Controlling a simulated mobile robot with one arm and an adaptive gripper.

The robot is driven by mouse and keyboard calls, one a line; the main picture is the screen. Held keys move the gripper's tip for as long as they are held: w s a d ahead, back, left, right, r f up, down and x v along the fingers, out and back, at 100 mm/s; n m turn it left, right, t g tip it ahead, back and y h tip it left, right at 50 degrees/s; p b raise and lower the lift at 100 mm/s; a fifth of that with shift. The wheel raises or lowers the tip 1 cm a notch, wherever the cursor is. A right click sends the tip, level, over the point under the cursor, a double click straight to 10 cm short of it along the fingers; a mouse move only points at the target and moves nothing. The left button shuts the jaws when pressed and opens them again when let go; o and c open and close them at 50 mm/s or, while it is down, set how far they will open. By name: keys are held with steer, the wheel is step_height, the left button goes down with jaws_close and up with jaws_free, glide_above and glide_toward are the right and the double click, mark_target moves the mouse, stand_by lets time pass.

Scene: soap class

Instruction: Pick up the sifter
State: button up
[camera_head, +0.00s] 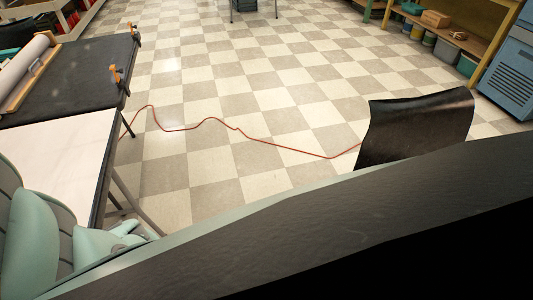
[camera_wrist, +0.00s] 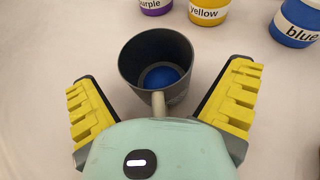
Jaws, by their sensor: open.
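A dark grey, cup-shaped vessel (camera_wrist: 129,66) stands upright on a pale surface in the wrist view. It has a light handle facing me and a blue round area at its inner bottom. It is the only thing there that could be the sifter; I see no mesh. My gripper (camera_wrist: 162,75) is open, with one yellow-padded finger to the left of the vessel and one to the right. The vessel sits between and slightly beyond them. I cannot tell whether they are level with it. The head view shows neither the vessel nor the gripper.
Purple (camera_wrist: 155,5), yellow (camera_wrist: 207,10) and blue (camera_wrist: 294,24) labelled jars stand behind the vessel. In the head view, a white tabletop (camera_head: 58,160) adjoins a dark table (camera_head: 85,75). A black chair (camera_head: 415,128) and a red cord (camera_head: 265,142) are on the checkered floor.

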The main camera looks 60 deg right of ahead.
steer(key=shift+a+f, duration=0.2)
steer(key=shift+a, duration=0.2)
steer(key=shift+c, duration=0.3)
steer(key=shift+d, duration=0.1)
steer(key=c, duration=1.2)
